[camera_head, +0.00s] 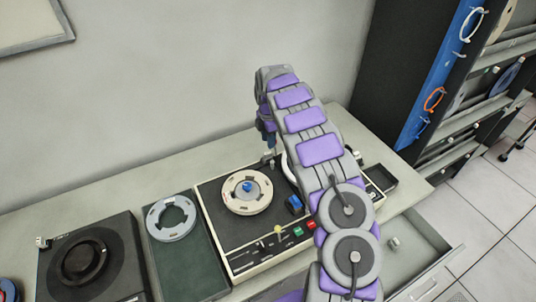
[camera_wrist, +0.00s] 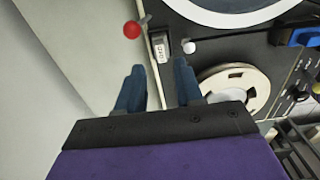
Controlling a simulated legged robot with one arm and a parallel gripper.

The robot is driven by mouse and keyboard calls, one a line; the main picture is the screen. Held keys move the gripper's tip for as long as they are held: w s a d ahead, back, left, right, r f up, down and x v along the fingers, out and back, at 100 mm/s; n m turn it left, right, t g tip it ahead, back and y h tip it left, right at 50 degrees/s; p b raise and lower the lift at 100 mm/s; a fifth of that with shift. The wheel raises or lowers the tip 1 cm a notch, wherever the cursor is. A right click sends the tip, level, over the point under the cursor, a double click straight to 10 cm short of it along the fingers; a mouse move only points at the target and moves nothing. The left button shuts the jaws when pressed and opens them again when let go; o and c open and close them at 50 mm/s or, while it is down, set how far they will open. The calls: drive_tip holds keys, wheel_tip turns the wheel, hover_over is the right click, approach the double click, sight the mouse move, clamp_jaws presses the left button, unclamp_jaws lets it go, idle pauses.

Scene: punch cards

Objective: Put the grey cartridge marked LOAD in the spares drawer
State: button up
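In the wrist view a small grey block with a pale label (camera_wrist: 160,45) sits on the dark deck of the tape machine. It looks like the cartridge, but its lettering is too small to read surely. My gripper (camera_wrist: 158,84) is open and empty, and the block lies just beyond the gap between the fingertips, apart from them. In the head view my gripper (camera_head: 267,135) is above the back of the machine, partly hidden by my arm. An open drawer (camera_head: 440,252) is at the lower right, with a small pale object (camera_head: 394,242) inside.
The tape machine (camera_head: 236,258) carries a cream reel (camera_head: 247,207) and a blue block (camera_head: 294,204). A red knob (camera_wrist: 131,30) and a white knob (camera_wrist: 190,47) flank the grey block. A dark turntable (camera_head: 85,262) stands left. A small dark tray (camera_head: 378,178) is right.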

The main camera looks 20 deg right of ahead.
sight(268, 152)
drive_tip(key=f, duration=0.3)
drive_tip(key=shift+a+f+b, duration=0.3)
drive_tip(key=shift+f, duration=0.9)
drive_tip(key=shift+d+f, duration=0.25)
drive_tip(key=shift+f, duration=0.4)
drive_tip(key=shift+c, duration=0.4)
drive_tip(key=shift+a, duration=0.1)
clamp_jaws()
drive_tip(key=shift+r+p, duration=0.25)
drive_tip(key=shift+p, duration=0.05)
drive_tip(key=shift+r+p, duration=1.4)
drive_tip(key=shift+r, duration=1.4)
